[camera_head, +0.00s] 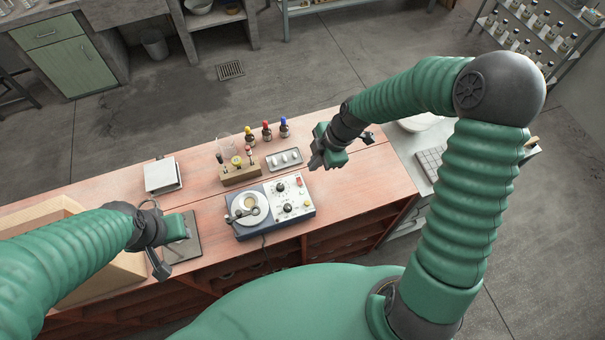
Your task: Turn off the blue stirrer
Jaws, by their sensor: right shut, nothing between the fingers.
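The blue stirrer (271,219) stands on the wooden bench, left of centre. It has a blue body, a pale top panel, a round plate on its left, two black knobs and a small red switch (299,182) at its upper right corner. My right gripper (318,161) is shut and empty, above the bench beyond and to the right of the stirrer, apart from it. My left gripper (170,250) is over the bench left of the stirrer, near a grey plate; its finger opening is not clear.
Behind the stirrer are a wooden holder (239,174) with small items, a grey tray (285,159) with white pieces, and several small bottles (267,131) with coloured caps. A white boxy device (162,176) stands left. An open wooden box (40,215) is at far left.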

